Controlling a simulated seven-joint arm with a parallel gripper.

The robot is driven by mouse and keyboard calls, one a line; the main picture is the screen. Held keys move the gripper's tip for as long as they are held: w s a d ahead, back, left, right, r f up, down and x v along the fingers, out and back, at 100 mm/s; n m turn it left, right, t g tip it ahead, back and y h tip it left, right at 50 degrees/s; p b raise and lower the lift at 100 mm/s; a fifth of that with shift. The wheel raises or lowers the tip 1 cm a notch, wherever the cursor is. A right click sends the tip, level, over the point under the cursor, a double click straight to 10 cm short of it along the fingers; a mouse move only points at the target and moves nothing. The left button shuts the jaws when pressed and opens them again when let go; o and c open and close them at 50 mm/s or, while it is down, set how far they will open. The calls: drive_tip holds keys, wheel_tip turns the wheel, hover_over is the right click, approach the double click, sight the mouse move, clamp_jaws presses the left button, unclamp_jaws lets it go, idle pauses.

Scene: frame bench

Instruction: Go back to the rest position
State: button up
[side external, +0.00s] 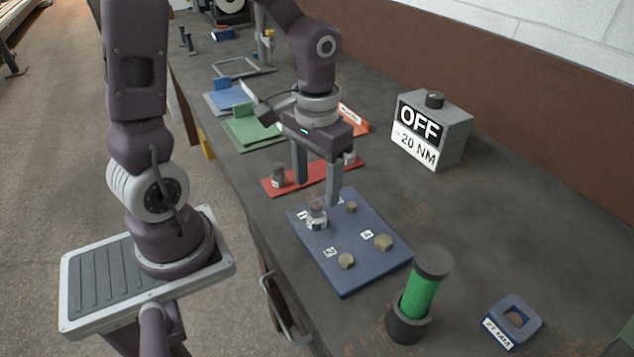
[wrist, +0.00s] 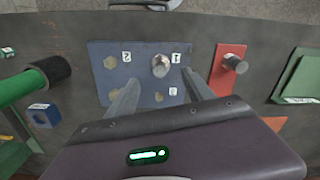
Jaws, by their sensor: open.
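My gripper (side external: 316,193) is open, with its two fingers apart and pointing down over the area between the blue plate (side external: 335,268) and the red plate (side external: 317,181). In the wrist view my gripper (wrist: 162,95) has nothing between its fingers. A silver cylindrical piece (side external: 316,215) stands on the blue plate at one corner, by a label. In the wrist view this silver piece (wrist: 160,66) lies beyond the fingertips, and I cannot tell the exact height gap. Several brass hex heads (side external: 383,242) sit at the other places on the plate.
A grey box (side external: 440,130) reads OFF and 20 NM. A green cylinder with a dark cap (side external: 422,285) stands in a dark holder at front right, near a blue block with a hole (side external: 513,320). Green (side external: 250,131) and blue trays (side external: 228,97) lie behind. The bench's right side has free room.

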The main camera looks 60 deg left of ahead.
drive_tip(key=s+d+r+m+t, duration=0.3)
drive_tip(key=s+r+t, duration=0.2)
drive_tip(key=s+r, duration=0.5)
wheel_tip(320, 180, up, 3)
drive_tip(key=shift+s+r+t, duration=0.1)
drive_tip(key=shift+s+t, duration=0.1)
drive_tip(key=shift+t, duration=0.1)
